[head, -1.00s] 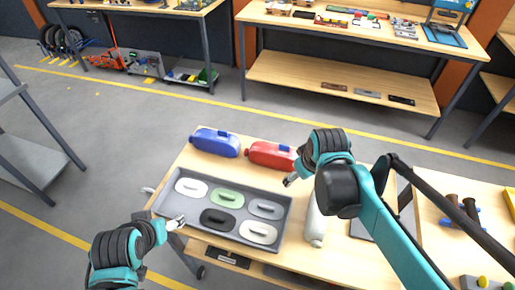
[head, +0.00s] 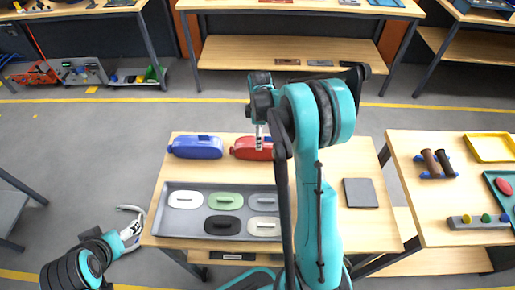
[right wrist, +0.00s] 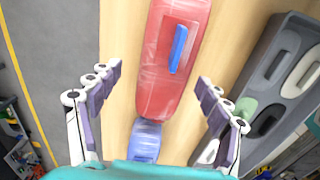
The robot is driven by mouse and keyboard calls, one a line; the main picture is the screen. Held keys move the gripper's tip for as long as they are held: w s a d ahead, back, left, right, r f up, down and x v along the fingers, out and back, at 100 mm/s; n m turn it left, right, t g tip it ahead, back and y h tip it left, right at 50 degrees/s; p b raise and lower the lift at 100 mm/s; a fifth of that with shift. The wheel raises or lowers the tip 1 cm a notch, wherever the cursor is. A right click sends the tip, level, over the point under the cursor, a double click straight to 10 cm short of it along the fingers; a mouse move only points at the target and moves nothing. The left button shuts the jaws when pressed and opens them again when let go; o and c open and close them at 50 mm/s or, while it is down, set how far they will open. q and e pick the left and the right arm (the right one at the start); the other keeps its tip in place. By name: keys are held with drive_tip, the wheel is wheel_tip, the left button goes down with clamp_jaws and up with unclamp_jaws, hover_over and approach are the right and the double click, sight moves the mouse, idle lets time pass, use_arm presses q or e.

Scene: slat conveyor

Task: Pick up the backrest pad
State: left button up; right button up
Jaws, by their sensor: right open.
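I cannot tell for sure which thing is the backrest pad. A dark grey square pad (head: 361,193) lies flat on the table's right part. Oval pieces with handles lie in a grey tray (head: 172,214): white, green, grey and black ones, among them the green one (head: 225,202). A red bottle-shaped thing (head: 247,148) with a blue handle lies behind the tray, partly hidden by my right arm. My right gripper (head: 262,130) is above it, open and empty; in the right wrist view the fingers (right wrist: 159,82) spread either side of the red thing (right wrist: 178,60). My left gripper (head: 133,226) is open, left of the table.
A blue bottle-shaped thing (head: 196,147) lies left of the red one. A second table at right holds brown rollers (head: 437,163), a yellow tray (head: 490,148) and a grey block with coloured knobs (head: 478,221). My right arm hides part of the table's middle.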

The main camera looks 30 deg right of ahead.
drive_tip(key=f, duration=0.2)
drive_tip(key=f+b, duration=0.1)
drive_tip(key=f, duration=0.1)
drive_tip(key=shift+s, duration=0.4)
drive_tip(key=shift+f, duration=0.55)
drive_tip(key=c, duration=1.5)
